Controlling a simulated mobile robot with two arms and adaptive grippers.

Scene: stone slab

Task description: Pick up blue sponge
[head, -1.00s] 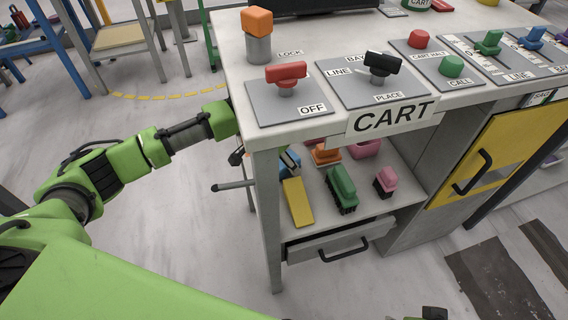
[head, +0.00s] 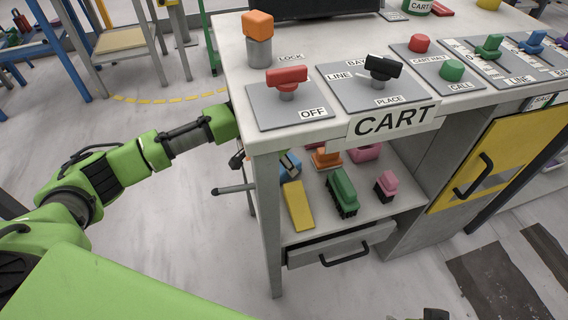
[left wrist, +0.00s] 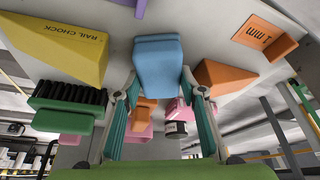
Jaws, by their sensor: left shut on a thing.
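The blue sponge (left wrist: 158,68) is a light blue block in the left wrist view, between the two teal-lined fingers of my left gripper (left wrist: 160,92). The gripper is shut on it. In the head view, a bit of the blue sponge (head: 291,172) shows on the shelf under the counter, behind the yellow wedge. My left arm reaches in from the left, past the table leg, and the leg partly hides the gripper. I cannot tell whether the sponge is clear of the shelf.
The counter (head: 310,75) overhangs the shelf. A drawer (head: 330,248) is below. The floor at left is open.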

